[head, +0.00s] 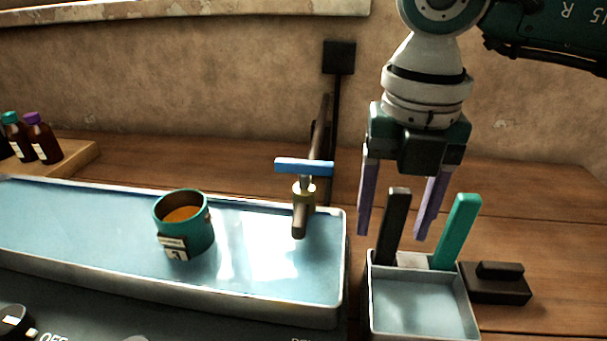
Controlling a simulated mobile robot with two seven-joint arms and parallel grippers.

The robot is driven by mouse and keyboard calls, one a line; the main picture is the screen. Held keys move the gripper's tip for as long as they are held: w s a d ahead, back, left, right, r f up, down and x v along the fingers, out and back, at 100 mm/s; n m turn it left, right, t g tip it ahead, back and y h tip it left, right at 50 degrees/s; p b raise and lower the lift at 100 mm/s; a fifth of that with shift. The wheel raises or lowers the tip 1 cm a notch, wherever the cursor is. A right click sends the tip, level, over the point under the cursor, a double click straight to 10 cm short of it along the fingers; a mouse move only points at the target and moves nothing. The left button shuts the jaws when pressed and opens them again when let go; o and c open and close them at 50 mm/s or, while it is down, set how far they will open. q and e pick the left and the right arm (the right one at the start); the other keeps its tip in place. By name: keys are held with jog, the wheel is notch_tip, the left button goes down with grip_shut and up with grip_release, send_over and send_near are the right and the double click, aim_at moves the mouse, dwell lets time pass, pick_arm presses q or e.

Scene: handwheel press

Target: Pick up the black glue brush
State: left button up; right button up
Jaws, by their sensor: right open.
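The black glue brush (395,222) stands upright, leaning slightly, at the back left of a small metal tray (474,318). Its lower end is hidden inside the tray. My right gripper (392,236) is open and points down, with its purple fingers on either side of the black brush's upper part. I cannot tell from this one view whether the brush is at the same depth as the fingers. My left gripper is not in view.
A teal brush (460,228) leans at the tray's back right. A black block (495,284) lies right of the tray. A blue-handled tap (303,168) and a long basin (180,290) with a teal cup (186,240) are left. Bottles (42,142) stand far left.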

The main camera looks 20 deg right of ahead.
jog(key=shift+f, duration=0.4)
jog(key=shift+c, duration=0.3)
grip_shut()
